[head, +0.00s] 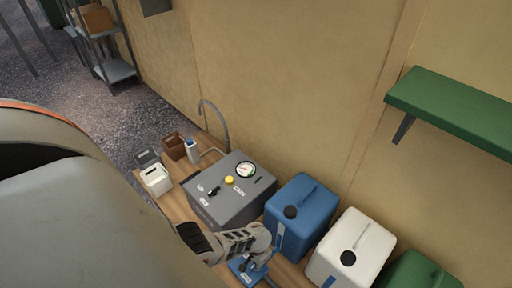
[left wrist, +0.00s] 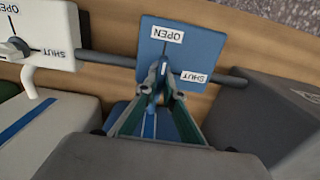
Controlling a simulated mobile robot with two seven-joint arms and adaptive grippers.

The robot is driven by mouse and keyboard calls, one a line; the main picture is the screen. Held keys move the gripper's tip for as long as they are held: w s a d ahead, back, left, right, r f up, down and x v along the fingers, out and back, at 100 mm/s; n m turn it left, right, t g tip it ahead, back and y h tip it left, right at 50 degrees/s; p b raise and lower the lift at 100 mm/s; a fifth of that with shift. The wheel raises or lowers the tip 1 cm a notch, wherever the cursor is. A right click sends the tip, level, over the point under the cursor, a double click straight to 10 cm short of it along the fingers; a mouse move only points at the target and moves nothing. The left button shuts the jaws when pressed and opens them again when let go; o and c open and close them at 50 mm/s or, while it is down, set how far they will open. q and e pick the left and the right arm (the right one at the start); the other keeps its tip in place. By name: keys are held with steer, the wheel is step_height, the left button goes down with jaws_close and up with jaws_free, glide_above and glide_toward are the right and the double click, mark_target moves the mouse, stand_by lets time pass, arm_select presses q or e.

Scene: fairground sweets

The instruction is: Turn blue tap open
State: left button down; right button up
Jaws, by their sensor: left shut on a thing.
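The blue tap shows in the left wrist view as a square blue plate (left wrist: 150,48) with a white OPEN label at its top and a SHUT label at its right. Its slim blue lever (left wrist: 164,68) stands between my fingertips, and its upper end lies near the OPEN label. My left gripper (left wrist: 164,84) is shut on the lever. In the head view my left gripper (head: 258,262) reaches down over the blue tap (head: 236,268), at the bottom edge, and hides part of it. My right gripper is in neither view.
A blue canister (head: 312,207), a white canister (head: 368,243) and a green canister (head: 425,272) stand along the wall. A grey machine (head: 228,207) with a gauge sits left of them. A white tap plate (left wrist: 50,30) is beside the blue one, joined by a grey pipe (left wrist: 105,58).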

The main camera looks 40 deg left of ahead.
arm_select(q)
steer(key=shift+d+n, duration=0.1)
steer(key=shift+n, duration=0.2)
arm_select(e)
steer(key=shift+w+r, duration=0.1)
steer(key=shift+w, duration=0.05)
arm_select(q)
steer(key=c, duration=2.2)
jaws_free()
steer(key=shift+o, duration=0.2)
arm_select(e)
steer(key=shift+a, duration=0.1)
arm_select(q)
steer(key=shift+r, duration=0.5)
step_height(320, 180, up, 11)
